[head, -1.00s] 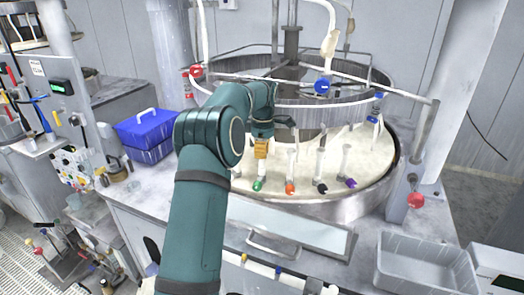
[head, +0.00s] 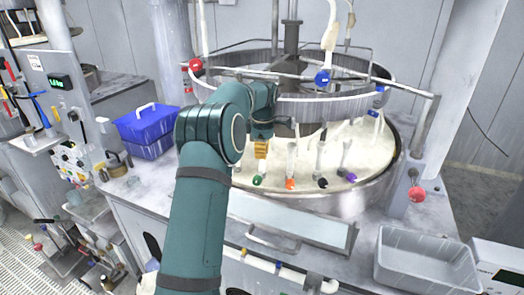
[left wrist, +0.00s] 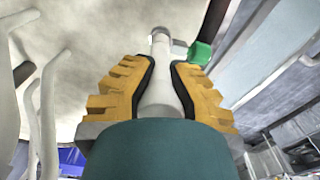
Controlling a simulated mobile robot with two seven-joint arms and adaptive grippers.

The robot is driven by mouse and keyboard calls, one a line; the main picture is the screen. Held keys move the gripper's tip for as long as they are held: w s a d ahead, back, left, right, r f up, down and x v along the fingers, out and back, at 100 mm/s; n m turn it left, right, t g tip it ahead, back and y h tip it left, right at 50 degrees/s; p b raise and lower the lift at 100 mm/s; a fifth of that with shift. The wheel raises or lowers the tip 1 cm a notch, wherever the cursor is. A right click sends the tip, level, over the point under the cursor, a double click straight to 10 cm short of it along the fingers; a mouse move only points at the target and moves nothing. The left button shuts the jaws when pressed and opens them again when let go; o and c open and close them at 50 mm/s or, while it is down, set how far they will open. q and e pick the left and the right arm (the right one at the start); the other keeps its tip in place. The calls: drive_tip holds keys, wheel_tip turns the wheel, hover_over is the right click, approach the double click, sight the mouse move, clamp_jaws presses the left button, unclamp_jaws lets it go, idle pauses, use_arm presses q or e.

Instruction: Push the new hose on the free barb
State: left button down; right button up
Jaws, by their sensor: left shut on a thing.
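My left gripper (head: 261,150) is over the near side of the round pale platen (head: 300,185). In the left wrist view its yellow ribbed fingers (left wrist: 158,88) are shut on a white hose (left wrist: 158,100). Just beyond the fingertips is a white fitting with a green valve handle (left wrist: 201,52), which also shows below the gripper in the head view (head: 258,180). I cannot tell whether the hose end is on the barb. To the right stand similar fittings with orange (head: 290,183), black (head: 322,182) and purple (head: 351,177) handles. My right gripper is not in view.
A metal ring frame (head: 335,109) with a red knob (head: 195,64) and a blue knob (head: 322,77) stands above the platen. A blue box (head: 147,125) is at left. A grey bin (head: 428,265) is at front right. White hoses (left wrist: 48,100) hang left in the wrist view.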

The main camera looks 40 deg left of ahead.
use_arm(q)
drive_tip(key=shift+f, duration=0.2)
drive_tip(key=c, duration=1)
unclamp_jaws()
drive_tip(key=shift+r, duration=0.1)
wheel_tip(320, 180, up, 7)
drive_tip(key=shift+d+r, duration=0.1)
drive_tip(key=shift+r, duration=0.1)
